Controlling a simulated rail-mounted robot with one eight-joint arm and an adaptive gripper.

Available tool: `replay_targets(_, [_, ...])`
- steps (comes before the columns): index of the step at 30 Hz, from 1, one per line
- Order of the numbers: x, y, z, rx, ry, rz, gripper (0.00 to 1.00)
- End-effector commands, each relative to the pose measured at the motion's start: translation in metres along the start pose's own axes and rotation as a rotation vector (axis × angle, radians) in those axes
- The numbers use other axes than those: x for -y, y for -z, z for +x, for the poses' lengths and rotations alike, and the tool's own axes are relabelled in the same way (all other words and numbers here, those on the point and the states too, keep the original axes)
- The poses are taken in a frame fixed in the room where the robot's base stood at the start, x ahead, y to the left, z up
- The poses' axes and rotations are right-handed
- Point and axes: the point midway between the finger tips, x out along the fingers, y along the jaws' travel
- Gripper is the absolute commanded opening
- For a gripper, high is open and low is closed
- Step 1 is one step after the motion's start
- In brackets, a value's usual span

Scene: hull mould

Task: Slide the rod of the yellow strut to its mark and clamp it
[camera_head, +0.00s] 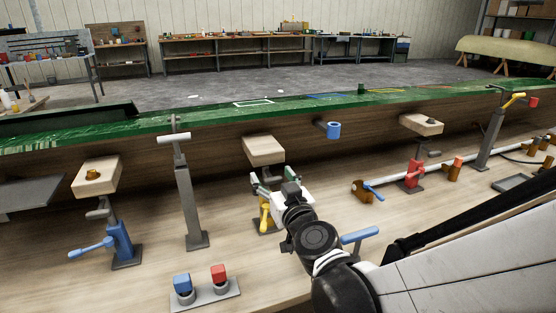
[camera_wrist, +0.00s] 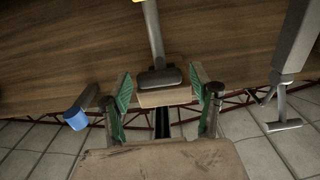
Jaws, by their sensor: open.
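The yellow strut (camera_head: 264,218) stands on the bench in the head view, partly hidden by my gripper. A wooden pad (camera_head: 263,150) sits above it. In the wrist view, its grey rod (camera_wrist: 153,35) runs from a bit of yellow at the top edge to a dark crosspiece (camera_wrist: 160,78). My gripper (camera_head: 269,183) is open, and in the wrist view its green-padded fingers (camera_wrist: 167,95) stand on either side of the crosspiece and a pale wooden block. A larger wooden surface fills the bottom of that view. No contact can be made out. The rod's mark cannot be seen.
A blue strut (camera_head: 122,243) and a grey post (camera_head: 190,205) stand to the left, a red strut (camera_head: 413,174) to the right. A holder (camera_head: 205,293) with blue and red blocks lies in front. The green-topped hull mould (camera_head: 215,116) runs behind. A blue cup-like part (camera_head: 333,130) hangs nearby.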

Motion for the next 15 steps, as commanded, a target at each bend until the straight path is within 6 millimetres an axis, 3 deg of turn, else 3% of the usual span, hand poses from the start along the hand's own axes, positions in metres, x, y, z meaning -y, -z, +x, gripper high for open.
replay_targets(5, [0.0, 0.0, -0.013, 0.0, 0.0, -0.001, 0.59])
replay_targets(15, [0.0, 0.0, -0.068, -0.001, 0.001, 0.0, 0.59])
